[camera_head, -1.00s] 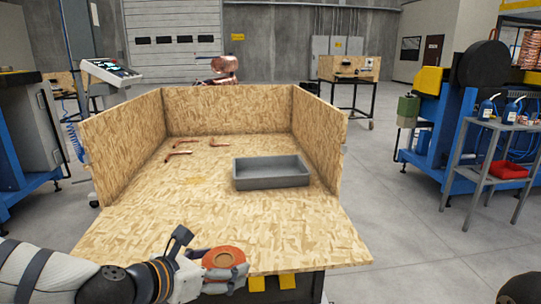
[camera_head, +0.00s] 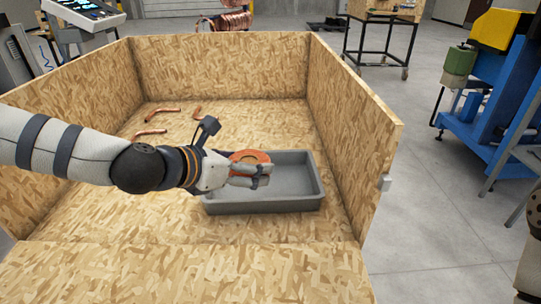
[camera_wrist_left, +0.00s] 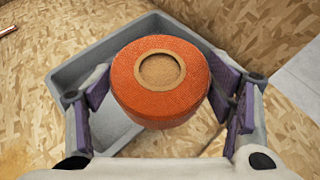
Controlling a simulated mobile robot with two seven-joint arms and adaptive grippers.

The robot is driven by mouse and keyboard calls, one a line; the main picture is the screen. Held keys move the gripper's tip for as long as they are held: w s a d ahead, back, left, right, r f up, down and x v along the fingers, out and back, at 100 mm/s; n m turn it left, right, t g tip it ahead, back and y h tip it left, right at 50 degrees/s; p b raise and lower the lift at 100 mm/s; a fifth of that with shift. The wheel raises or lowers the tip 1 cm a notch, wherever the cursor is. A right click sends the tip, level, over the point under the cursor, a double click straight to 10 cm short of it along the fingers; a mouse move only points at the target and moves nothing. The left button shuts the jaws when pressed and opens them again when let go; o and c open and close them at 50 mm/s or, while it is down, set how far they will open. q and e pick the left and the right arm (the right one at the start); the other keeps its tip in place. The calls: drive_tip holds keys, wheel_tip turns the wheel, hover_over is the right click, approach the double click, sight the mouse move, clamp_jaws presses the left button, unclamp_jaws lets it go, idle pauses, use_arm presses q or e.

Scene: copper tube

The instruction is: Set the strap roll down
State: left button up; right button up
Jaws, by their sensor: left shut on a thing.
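The strap roll (camera_head: 250,157) is orange and round with a tan core. My left gripper (camera_head: 252,172) is shut on it. In the left wrist view the roll (camera_wrist_left: 150,103) sits between the two purple-padded fingers of the gripper (camera_wrist_left: 163,85), its round face toward the camera. In the head view the roll is over the left part of a grey tray (camera_head: 310,176), and the fingers hide part of it. In the wrist view the tray (camera_wrist_left: 68,77) lies behind and below the roll. My right gripper is not in view.
The tray looks empty where its floor shows. Several copper tubes (camera_head: 161,112) lie on the wooden work surface (camera_head: 180,235) to the left. Tall wooden walls (camera_head: 220,68) close the back and sides. The front of the surface is clear.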

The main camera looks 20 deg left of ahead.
use_arm(q)
drive_tip(key=w+f+b, duration=0.1)
drive_tip(key=w+f, duration=0.2)
drive_tip(key=w, duration=0.1)
drive_tip(key=w+f+b, duration=0.1)
drive_tip(key=w+f, duration=0.2)
drive_tip(key=w, duration=0.1)
drive_tip(key=w+a+f+b, duration=0.1)
drive_tip(key=w+f, duration=0.3)
drive_tip(key=w, duration=0.1)
drive_tip(key=shift+b, duration=0.3)
drive_tip(key=f, duration=0.3)
drive_tip(key=shift+w+a+b, duration=0.1)
drive_tip(key=shift+w+b, duration=0.2)
drive_tip(key=shift+b, duration=0.1)
drive_tip(key=shift+r, duration=0.15)
drive_tip(key=shift+f, duration=0.3)
drive_tip(key=o, duration=1.4)
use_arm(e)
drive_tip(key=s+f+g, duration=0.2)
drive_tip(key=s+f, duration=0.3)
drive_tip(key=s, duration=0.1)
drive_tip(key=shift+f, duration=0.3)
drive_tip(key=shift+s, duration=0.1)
